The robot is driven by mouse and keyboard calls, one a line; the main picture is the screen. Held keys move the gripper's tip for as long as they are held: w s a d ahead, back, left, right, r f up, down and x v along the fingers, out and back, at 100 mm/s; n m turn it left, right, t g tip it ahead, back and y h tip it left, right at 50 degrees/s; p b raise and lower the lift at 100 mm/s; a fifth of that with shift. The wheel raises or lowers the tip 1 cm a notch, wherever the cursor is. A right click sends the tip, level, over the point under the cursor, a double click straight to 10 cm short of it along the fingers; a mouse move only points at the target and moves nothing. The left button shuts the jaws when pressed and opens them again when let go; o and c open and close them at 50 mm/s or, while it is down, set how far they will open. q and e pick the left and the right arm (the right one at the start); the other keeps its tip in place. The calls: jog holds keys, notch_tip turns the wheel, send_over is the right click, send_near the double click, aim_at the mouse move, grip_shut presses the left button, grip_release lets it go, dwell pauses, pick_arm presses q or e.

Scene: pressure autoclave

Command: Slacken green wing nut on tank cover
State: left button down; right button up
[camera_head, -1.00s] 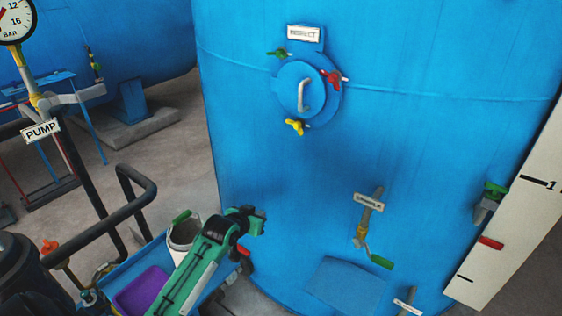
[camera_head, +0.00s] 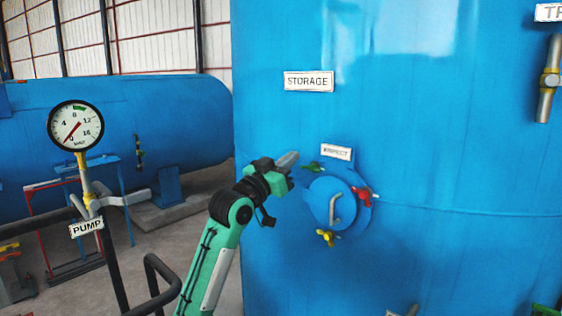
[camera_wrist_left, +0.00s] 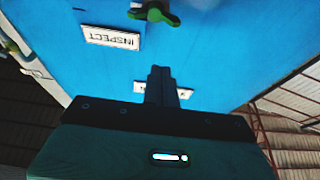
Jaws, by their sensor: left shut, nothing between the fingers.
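The round blue tank cover (camera_head: 326,202) sits on the big blue tank with a light handle at its middle. The green wing nut (camera_head: 313,167) is at its upper left edge, below and left of the INSPECT label. It also shows at the top of the left wrist view (camera_wrist_left: 154,13). A red wing nut (camera_head: 362,194) is on the right and a yellow one (camera_head: 325,238) at the bottom. My left gripper (camera_head: 288,159) is shut and empty, just left of and slightly above the green wing nut, apart from it. My right gripper is not in view.
The STORAGE label (camera_head: 308,81) is on the tank above. A pressure gauge (camera_head: 75,126) and the PUMP sign (camera_head: 86,228) stand at left, with a dark rail (camera_head: 160,285) below. A blue horizontal tank (camera_head: 130,120) is behind. The tank face around the cover is mostly bare.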

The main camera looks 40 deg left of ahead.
aim_at(312, 168)
pick_arm(q)
jog(key=w+f+p, duration=0.1)
jog(key=w+p, duration=0.1)
jog(key=w+f+p, duration=0.1)
jog(key=w, duration=0.1)
jog(key=shift+w+d+f, duration=0.1)
jog(key=shift+d+f, duration=0.1)
jog(key=shift+f, duration=0.15)
jog(key=shift+a, duration=0.1)
